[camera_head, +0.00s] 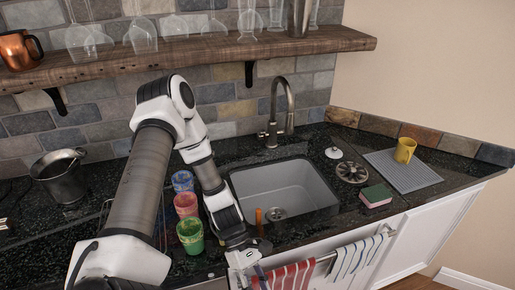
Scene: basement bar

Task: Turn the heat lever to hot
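The faucet (283,105) stands upright behind the sink (290,185), with a curved spout. A small lever (262,135) sticks out on the left of its base and seems to be the heat lever; its exact setting is too small to tell. My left arm comes in from the left across the counter. My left gripper (247,262) points down near the counter's front edge, in front of the sink and well apart from the faucet. Its fingers are too small and unclear to tell open from shut. My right gripper is not in view.
Blue (183,181), pink (186,204) and green (190,236) cups stand left of the sink. A sponge (375,196), round strainer (351,172) and yellow mug (405,150) on a mat (420,180) lie right. A glass-laden shelf (190,52) overhangs; towels (290,276) hang in front.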

